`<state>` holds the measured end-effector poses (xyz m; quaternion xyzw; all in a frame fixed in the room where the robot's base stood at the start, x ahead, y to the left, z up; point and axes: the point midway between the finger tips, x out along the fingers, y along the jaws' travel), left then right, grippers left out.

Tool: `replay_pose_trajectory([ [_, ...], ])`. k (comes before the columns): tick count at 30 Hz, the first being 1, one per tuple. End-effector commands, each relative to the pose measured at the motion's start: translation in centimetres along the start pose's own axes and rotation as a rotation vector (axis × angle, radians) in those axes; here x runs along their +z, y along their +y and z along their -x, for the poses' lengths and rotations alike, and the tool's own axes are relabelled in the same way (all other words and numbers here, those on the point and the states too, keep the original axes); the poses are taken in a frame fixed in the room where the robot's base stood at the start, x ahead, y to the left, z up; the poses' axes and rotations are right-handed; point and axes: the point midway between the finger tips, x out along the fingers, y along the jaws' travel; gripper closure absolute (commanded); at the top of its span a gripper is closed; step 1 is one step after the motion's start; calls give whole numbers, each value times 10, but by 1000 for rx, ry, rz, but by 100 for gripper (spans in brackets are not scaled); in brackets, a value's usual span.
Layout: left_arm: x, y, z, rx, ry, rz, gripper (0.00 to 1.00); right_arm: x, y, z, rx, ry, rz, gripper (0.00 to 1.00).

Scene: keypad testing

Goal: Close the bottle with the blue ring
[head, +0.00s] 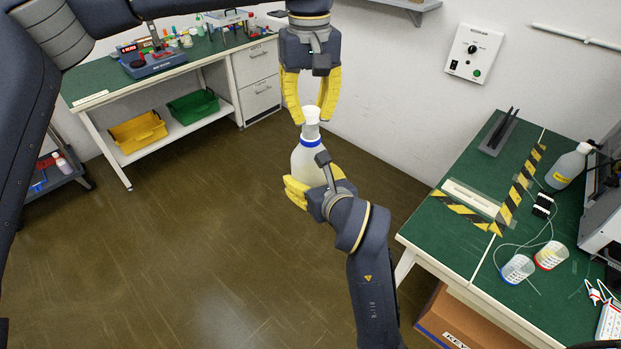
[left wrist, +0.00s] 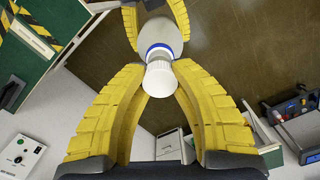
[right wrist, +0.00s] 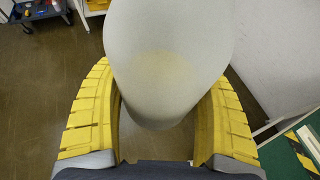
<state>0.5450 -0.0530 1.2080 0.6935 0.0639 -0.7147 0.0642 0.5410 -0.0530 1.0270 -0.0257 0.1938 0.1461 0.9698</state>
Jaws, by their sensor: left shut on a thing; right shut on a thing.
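The white bottle with the blue ring (head: 306,162) is upright in mid-air in front of me, the ring around the base of its neck. My right gripper (head: 313,187) is shut around its body; the bottle fills the right wrist view (right wrist: 170,60). A white cap (head: 312,112) is at the top of the neck, in line with it. My left gripper (head: 312,117), pointing down from above, is shut on the cap. The cap also shows between the yellow fingers in the left wrist view (left wrist: 160,78). I cannot tell whether the cap is seated on the neck.
A green-topped bench (head: 480,270) on the right carries another bottle (head: 568,167), two beakers and a device. A bench at the back left holds small bottles and a blue instrument (head: 150,62), with yellow and green bins below. The floor between is clear.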

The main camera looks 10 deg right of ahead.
Motion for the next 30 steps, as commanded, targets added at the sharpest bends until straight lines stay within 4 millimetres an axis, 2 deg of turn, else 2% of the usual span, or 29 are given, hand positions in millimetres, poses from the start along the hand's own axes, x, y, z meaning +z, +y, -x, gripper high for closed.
replay_pose_trajectory([
  [30,2,0,-2,-2,30,0,89,1,0,0,0,-2,0,74],
])
